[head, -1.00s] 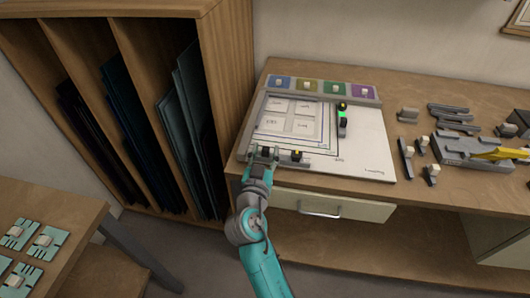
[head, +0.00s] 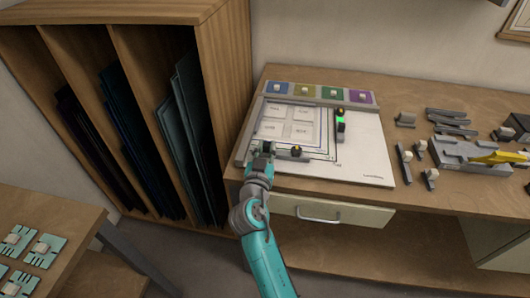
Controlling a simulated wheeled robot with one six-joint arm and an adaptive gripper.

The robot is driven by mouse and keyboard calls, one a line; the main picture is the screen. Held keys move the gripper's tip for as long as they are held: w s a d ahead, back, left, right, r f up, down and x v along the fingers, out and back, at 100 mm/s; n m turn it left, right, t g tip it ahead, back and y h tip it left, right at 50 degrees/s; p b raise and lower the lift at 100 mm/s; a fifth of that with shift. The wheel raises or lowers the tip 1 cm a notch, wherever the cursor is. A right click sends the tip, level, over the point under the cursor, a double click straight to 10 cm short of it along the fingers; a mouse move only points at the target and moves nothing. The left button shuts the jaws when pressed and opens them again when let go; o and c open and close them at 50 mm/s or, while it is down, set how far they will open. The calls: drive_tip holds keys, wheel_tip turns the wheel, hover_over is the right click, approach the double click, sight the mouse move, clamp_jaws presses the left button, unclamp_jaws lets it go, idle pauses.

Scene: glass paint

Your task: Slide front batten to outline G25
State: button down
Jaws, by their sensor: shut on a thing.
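A pale sheet with four panels (head: 288,121) lies inside the outlines. A side batten (head: 339,126) with a green light and a yellow-topped knob stands along the right of the outlines.
A strip of coloured squares (head: 321,91) runs along the board's back. Grey clamps and a yellow-handled tool (head: 495,157) lie to the right on the bench. A wooden rack (head: 228,85) of glass sheets stands close on the left. The board's right part is bare.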

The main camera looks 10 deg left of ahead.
drive_tip(key=c, duration=1)
unclamp_jaws()
drive_tip(key=s, duration=1.2)
drive_tip(key=shift+a, duration=0.2)
